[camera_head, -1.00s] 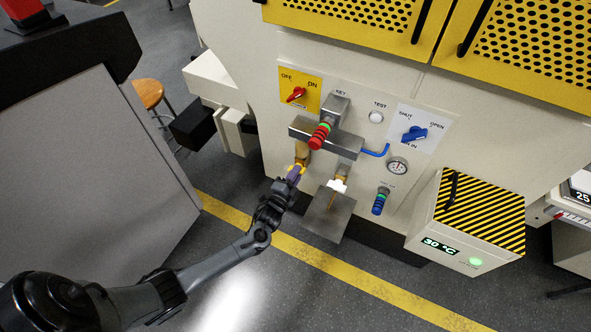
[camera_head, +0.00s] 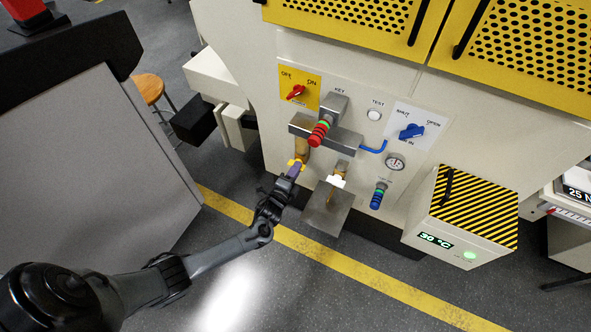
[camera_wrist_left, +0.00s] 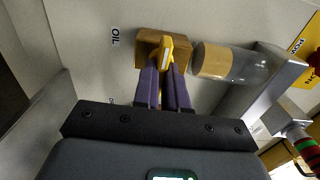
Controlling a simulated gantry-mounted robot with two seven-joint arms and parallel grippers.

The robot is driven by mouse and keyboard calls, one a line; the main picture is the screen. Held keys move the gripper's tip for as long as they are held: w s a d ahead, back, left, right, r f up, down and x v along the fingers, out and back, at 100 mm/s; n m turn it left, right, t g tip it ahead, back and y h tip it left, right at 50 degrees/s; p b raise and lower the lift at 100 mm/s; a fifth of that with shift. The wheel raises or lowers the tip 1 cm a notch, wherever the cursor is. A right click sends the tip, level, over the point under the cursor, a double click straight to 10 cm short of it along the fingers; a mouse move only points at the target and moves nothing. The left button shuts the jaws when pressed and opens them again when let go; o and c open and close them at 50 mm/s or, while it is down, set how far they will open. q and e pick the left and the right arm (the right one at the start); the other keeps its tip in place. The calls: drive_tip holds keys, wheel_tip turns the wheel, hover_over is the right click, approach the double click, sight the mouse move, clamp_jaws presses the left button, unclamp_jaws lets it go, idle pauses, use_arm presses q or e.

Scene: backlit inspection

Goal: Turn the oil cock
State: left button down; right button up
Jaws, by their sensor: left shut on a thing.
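The oil cock shows in the left wrist view as a brass body (camera_wrist_left: 150,47) with a flat yellow handle (camera_wrist_left: 167,52), beside the OIL label (camera_wrist_left: 115,37). My left gripper (camera_wrist_left: 168,78) has its two purple fingers on either side of the yellow handle and is shut on it. In the head view the gripper (camera_head: 294,169) reaches the yellow handle (camera_head: 298,161) below the grey bar on the machine's front. The fingers and wrist partly hide the cock there. My right gripper is in neither view.
A clear cylinder with a brass end (camera_wrist_left: 212,60) sits right beside the cock. A grey block with a red-green knob (camera_head: 318,133) juts out above it. A metal tray (camera_head: 326,210) hangs to the right. A yellow-black striped box (camera_head: 468,205) stands further right.

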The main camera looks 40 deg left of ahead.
use_arm(q)
drive_tip(key=c, duration=1.2)
unclamp_jaws()
drive_tip(key=p+v, duration=0.4)
drive_tip(key=v, duration=0.7)
